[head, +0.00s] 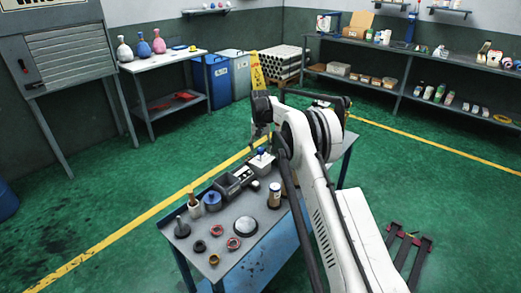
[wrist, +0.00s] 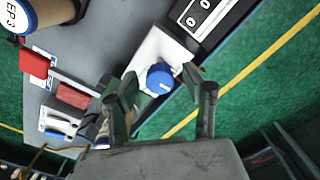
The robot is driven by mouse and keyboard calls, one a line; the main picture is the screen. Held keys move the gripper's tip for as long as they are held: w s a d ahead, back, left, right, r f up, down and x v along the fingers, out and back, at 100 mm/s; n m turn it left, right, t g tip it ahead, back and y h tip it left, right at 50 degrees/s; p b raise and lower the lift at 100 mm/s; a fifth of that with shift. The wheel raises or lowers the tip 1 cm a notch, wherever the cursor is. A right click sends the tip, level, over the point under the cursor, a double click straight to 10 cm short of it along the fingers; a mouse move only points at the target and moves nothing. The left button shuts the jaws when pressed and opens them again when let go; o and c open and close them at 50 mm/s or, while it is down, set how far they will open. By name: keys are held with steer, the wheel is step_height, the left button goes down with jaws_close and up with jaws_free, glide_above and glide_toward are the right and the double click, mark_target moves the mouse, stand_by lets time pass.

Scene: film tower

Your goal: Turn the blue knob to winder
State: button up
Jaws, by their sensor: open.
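The blue knob (wrist: 159,77) sits on a white box (wrist: 150,48) on the grey table. It shows a short white mark near its edge, and I cannot read any winder label. In the head view the knob (head: 261,151) is small, on the white box (head: 262,165) near the table's far end. My gripper (wrist: 160,82) is open in the wrist view, with one finger on each side of the knob. I cannot tell whether either finger touches it. In the head view my gripper (head: 262,136) is just above the knob, its fingers partly dark and unclear.
A dark device with white digits (wrist: 205,12) adjoins the box. A brown jar (head: 274,196), a blue pot (head: 212,201), a round dish (head: 243,226) and several rings stand nearer on the table (head: 200,268). In the wrist view, red blocks (wrist: 73,96) lie left of the gripper.

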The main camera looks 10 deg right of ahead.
jaws_close()
steer(key=shift+m, duration=0.3)
steer(key=m+b, duration=0.2)
steer(key=m, duration=0.1)
steer(key=shift+m+b, duration=0.95)
steer(key=shift+m, duration=1.05)
jaws_free()
